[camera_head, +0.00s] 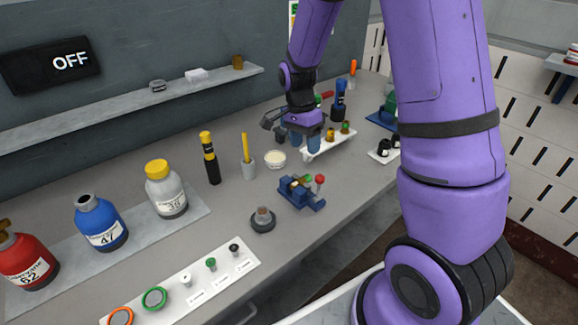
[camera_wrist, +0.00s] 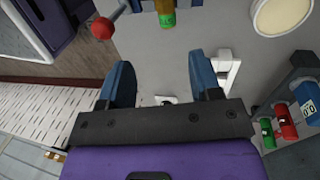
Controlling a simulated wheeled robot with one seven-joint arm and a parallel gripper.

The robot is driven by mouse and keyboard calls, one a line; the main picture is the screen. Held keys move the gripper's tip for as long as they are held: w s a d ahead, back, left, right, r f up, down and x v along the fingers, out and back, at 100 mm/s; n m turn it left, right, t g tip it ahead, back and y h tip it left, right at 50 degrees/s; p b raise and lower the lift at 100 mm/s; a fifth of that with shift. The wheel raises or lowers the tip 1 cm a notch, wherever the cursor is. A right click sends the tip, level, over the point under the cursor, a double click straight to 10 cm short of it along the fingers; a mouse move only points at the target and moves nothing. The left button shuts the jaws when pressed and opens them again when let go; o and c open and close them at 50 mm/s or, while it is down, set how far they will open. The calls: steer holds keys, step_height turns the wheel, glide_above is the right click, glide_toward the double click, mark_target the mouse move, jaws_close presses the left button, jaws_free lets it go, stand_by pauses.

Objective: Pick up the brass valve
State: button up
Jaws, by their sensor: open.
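A small brass-coloured fitting (camera_head: 330,134) stands on a white rack (camera_head: 335,147) on the bench. It may be the brass valve, but it is too small to tell surely. My gripper (camera_head: 299,141) is beside the rack's left end, pointing down. In the wrist view my gripper (camera_wrist: 160,63) shows two blue fingers spread apart with nothing between them. A white edge (camera_wrist: 226,75), possibly the rack, lies by the right finger. Other brass-coloured parts are on the red cylinder's top (camera_head: 5,228) and on the wall shelf (camera_head: 237,62).
A blue vise-like fixture (camera_head: 299,194) with a red knob (camera_wrist: 102,28) stands near my gripper. A cream dish (camera_head: 275,159) and a grey cup with a yellow stick (camera_head: 247,168) are close by. A dark bottle (camera_head: 340,103) is behind.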

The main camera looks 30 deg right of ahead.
mark_target(309, 175)
steer(key=f, duration=0.6)
steer(key=shift+w+d+f, duration=0.1)
steer(key=shift+d+f, duration=0.05)
steer(key=shift+d, duration=0.05)
steer(key=shift+s+d+f, duration=0.15)
steer(key=shift+s+f, duration=0.05)
steer(key=shift+f, duration=0.65)
steer(key=shift+s+d+f, duration=0.1)
steer(key=shift+s+f, duration=0.05)
steer(key=shift+f, duration=0.75)
steer(key=shift+s+d+f, duration=0.15)
steer(key=shift+s+f, duration=0.05)
steer(key=shift+f, duration=0.65)
jaws_close()
steer(key=shift+r, duration=0.1)
